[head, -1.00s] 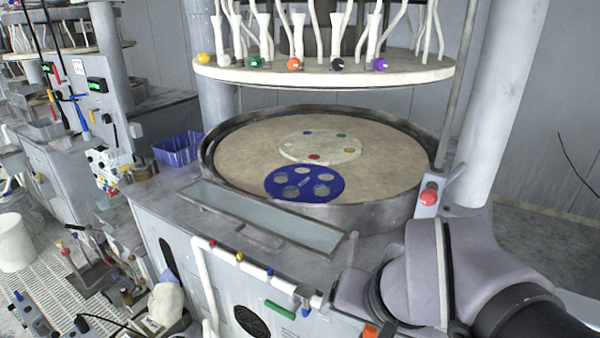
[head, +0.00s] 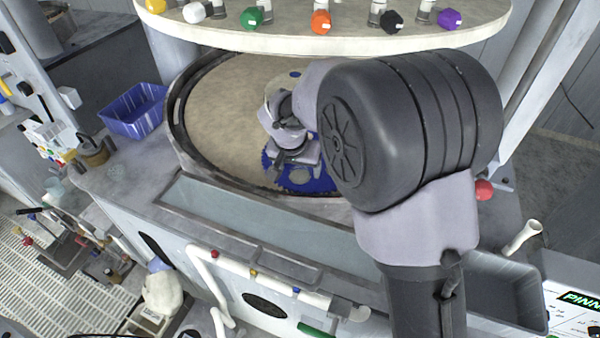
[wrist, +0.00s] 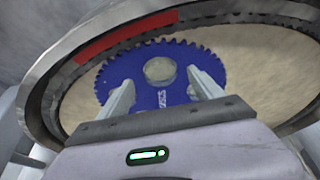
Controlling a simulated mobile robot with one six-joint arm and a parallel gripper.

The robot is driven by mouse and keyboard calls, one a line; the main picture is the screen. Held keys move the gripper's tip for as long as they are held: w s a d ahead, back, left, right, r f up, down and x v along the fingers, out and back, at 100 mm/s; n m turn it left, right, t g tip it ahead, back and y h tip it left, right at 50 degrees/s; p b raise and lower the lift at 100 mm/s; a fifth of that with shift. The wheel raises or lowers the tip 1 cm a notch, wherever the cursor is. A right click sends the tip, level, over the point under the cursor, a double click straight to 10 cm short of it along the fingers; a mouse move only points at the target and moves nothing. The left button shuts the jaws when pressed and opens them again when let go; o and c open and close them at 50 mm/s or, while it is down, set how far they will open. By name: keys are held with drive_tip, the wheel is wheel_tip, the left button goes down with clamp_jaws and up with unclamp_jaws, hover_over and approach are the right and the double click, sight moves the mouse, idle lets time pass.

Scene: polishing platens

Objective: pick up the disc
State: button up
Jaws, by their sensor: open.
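The disc is a blue, toothed plate with round holes. In the head view the disc (head: 318,183) lies on the tan platen (head: 215,130) near its front rim, partly hidden by my arm and gripper. Whether the fingertips touch the disc cannot be told.
A raised dark metal rim (head: 180,125) surrounds the platen. A pale upper plate (head: 300,38) with coloured knobs hangs above it. A blue basket (head: 135,112) stands at left, and a long shallow trough (head: 265,222) runs in front. The platen's left part is clear.

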sight(300, 175)
drive_tip(key=x, duration=0.2)
drive_tip(key=shift+f, duration=0.3)
drive_tip(key=shift+d, duration=0.15)
drive_tip(key=c, duration=0.9)
drive_tip(key=shift+s+f, duration=0.1)
drive_tip(key=c, duration=0.7)
drive_tip(key=shift+o, duration=0.2)
